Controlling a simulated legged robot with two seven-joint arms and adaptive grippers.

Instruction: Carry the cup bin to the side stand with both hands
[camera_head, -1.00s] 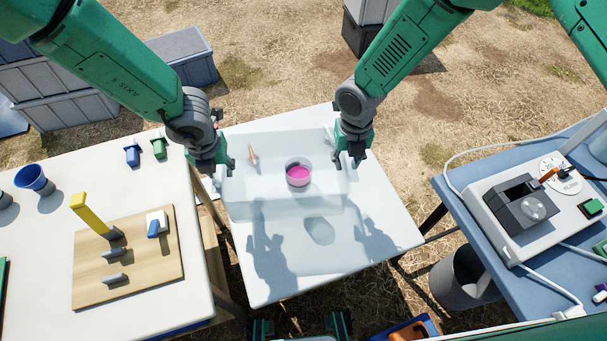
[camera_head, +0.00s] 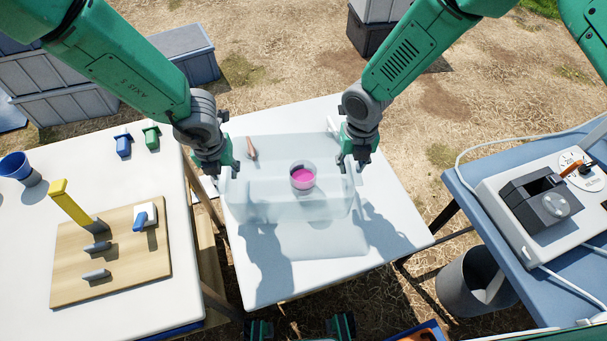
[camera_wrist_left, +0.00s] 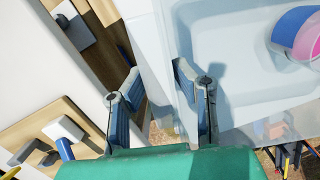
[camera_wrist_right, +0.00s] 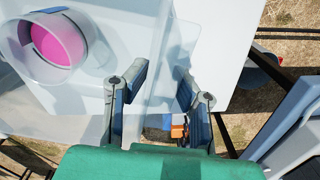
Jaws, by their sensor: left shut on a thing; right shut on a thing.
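The cup bin (camera_head: 290,208) is a clear, see-through tub in the middle of the head view, over the white side stand (camera_head: 275,285). Inside it stands a cup (camera_head: 303,178) with pink contents. The cup also shows in the right wrist view (camera_wrist_right: 57,42). My left gripper (camera_head: 233,170) is shut on the bin's left end, and my right gripper (camera_head: 352,165) is shut on its right end. The bin looks about level, close over the stand top. I cannot tell whether its base touches the stand.
On the left, a white table (camera_head: 70,210) holds a wooden board (camera_head: 130,255) with a yellow upright. On the right, a blue table (camera_head: 500,240) carries a grey device (camera_head: 540,205). A grey bucket (camera_head: 470,285) stands below. An orange-brown item (camera_head: 251,148) shows by the bin's back left.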

